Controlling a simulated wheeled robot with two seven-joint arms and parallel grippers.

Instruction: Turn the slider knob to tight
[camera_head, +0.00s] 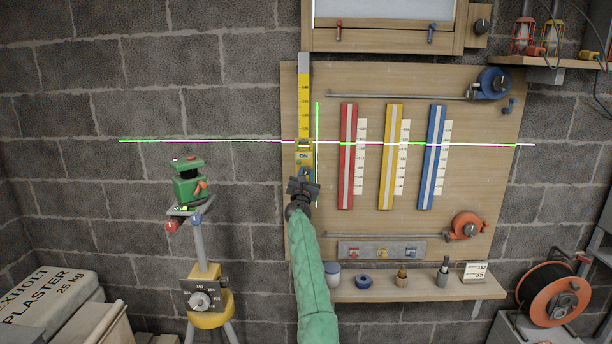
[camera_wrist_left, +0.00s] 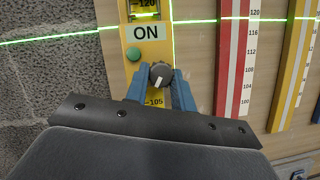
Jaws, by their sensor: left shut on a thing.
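The slider knob (camera_wrist_left: 160,74) is a dark round knob with a white pointer line, low on the yellow slider plate (camera_wrist_left: 135,60). The plate has an "ON" label and a green button (camera_wrist_left: 133,54). My left gripper (camera_wrist_left: 160,88) is shut on the knob, a blue finger on each side. In the head view the left gripper (camera_head: 304,178) is at the lower part of the yellow vertical scale (camera_head: 304,98) and hides the knob there. No "tight" marking is readable. My right gripper is not in view.
Red (camera_head: 347,157), yellow (camera_head: 389,157) and blue (camera_head: 433,157) rails with white scales are on the board to the right. A green laser level (camera_head: 188,184) stands on a tripod at left, casting lines across the board. A shelf (camera_head: 440,290) with small items is below.

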